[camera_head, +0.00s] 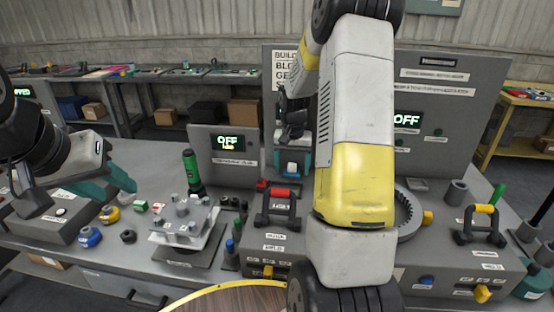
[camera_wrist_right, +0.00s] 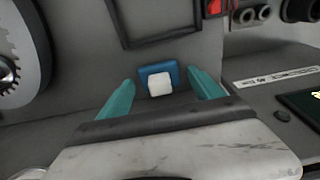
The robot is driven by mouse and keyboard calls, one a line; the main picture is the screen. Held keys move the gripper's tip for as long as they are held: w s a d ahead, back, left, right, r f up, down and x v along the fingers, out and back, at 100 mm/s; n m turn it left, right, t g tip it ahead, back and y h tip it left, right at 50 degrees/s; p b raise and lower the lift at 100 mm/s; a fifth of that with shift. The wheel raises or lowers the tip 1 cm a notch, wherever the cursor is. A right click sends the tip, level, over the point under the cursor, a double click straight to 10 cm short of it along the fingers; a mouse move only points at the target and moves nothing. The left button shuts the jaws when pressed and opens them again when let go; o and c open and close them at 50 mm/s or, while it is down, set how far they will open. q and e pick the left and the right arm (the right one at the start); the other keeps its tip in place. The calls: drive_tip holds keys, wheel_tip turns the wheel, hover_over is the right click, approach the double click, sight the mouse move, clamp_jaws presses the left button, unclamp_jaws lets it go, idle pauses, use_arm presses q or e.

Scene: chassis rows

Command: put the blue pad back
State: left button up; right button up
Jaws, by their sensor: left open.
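The blue pad (camera_wrist_right: 159,67) shows in the right wrist view with a white block (camera_wrist_right: 160,84) on its face. It lies in front of a grey surface, between and slightly beyond my right gripper's teal fingertips (camera_wrist_right: 160,80). A gap shows on each side of the pad, so that gripper looks open around it. Whether the pad touches the grey surface is unclear. In the head view my right gripper (camera_head: 292,162) is at the back middle of the bench, partly beside my own arm. My left gripper (camera_head: 118,190) is open and empty above the bench's left side.
A black square frame (camera_wrist_right: 157,22) and a toothed grey wheel (camera_wrist_right: 22,50) are near the pad. My right arm hides the bench's middle.

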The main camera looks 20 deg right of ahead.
sight(292, 173)
wheel_tip(292, 173, up, 12)
drive_tip(key=s, duration=0.1)
drive_tip(key=s+a+r+n+t+y, duration=0.1)
drive_tip(key=s+a+r+n, duration=0.1)
drive_tip(key=s+a+r, duration=0.3)
drive_tip(key=s+a+r+n+t, duration=0.1)
drive_tip(key=s+a+r+t, duration=0.1)
drive_tip(key=s+a+r, duration=0.35)
drive_tip(key=s+a+f+n+t+y, duration=0.1)
drive_tip(key=s, duration=0.6)
drive_tip(key=s+a+f+n+t, duration=0.1)
drive_tip(key=s+a, duration=0.1)
drive_tip(key=s, duration=0.5)
drive_tip(key=shift+a+n+y, duration=0.3)
drive_tip(key=shift+n+y, duration=0.1)
drive_tip(key=shift+s+r, duration=0.1)
